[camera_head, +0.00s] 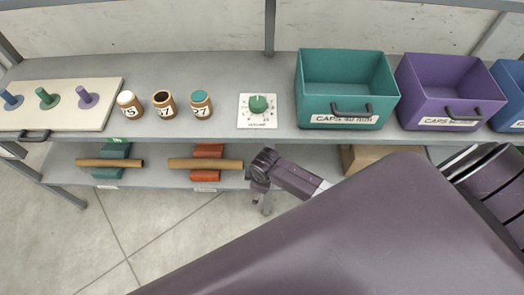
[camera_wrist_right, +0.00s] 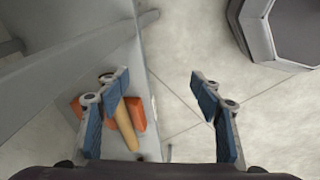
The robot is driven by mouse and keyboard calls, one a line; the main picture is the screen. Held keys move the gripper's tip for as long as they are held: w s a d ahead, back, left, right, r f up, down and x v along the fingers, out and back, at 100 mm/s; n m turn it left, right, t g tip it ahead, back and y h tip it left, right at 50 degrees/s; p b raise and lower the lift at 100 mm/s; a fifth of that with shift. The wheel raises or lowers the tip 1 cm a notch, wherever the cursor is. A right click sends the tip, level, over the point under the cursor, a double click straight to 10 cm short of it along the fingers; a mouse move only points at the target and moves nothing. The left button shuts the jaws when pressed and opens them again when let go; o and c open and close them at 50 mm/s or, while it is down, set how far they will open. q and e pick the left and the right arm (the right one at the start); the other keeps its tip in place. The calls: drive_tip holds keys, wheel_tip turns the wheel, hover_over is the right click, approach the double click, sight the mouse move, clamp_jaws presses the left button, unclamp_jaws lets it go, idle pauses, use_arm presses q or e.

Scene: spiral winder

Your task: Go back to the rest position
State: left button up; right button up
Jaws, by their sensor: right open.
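My right gripper (camera_wrist_right: 160,78) is open in the wrist view, with two blue-padded fingers wide apart and nothing between them. Beyond its left finger, partly covered by it, is an orange-red holder (camera_wrist_right: 137,113) with a tan roll (camera_wrist_right: 125,128). In the head view my right arm comes in from the lower right, and its dark wrist end is in front of the lower shelf, right of the red holder (camera_head: 208,151). The fingers are not clear there. My left gripper is not in view.
The upper shelf (camera_head: 225,75) carries a pegged board (camera_head: 65,118), several labelled jars, a green dial (camera_head: 258,104), a teal bin (camera_head: 346,65) and a purple bin (camera_head: 447,75). The lower shelf (camera_head: 152,178) holds two rolls on holders. Open floor (camera_head: 150,235) lies in front.

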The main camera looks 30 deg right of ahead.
drive_tip(key=shift+f, duration=0.1)
idle(0.5)
drive_tip(key=s+d+f+m, duration=0.3)
drive_tip(key=s+f+m, duration=0.1)
drive_tip(key=s+f, duration=0.95)
drive_tip(key=s+f+m, duration=0.2)
drive_tip(key=s+f, duration=0.2)
drive_tip(key=s, duration=0.7)
drive_tip(key=s+d+f+m+g, duration=0.1)
drive_tip(key=s+f+m, duration=0.1)
drive_tip(key=s, duration=0.8)
drive_tip(key=shift+s+f, duration=0.35)
drive_tip(key=shift+f, duration=0.55)
